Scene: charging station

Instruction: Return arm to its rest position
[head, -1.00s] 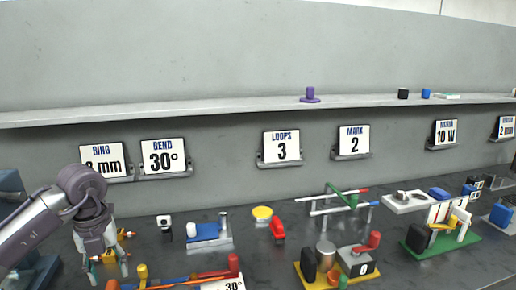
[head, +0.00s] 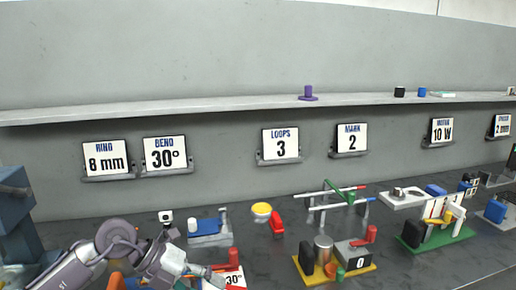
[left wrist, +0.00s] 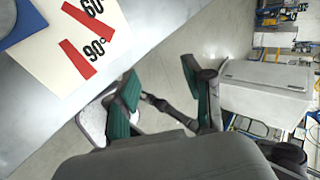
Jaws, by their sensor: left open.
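My right arm and gripper are not in view.
The bench holds a blue-based fixture (head: 210,238), a red-and-yellow piece (head: 277,222), a yellow-based station (head: 325,278) and a green-based station (head: 440,240). In the left wrist view, a card (left wrist: 75,35) marked 60 and 90° lies at the table edge.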

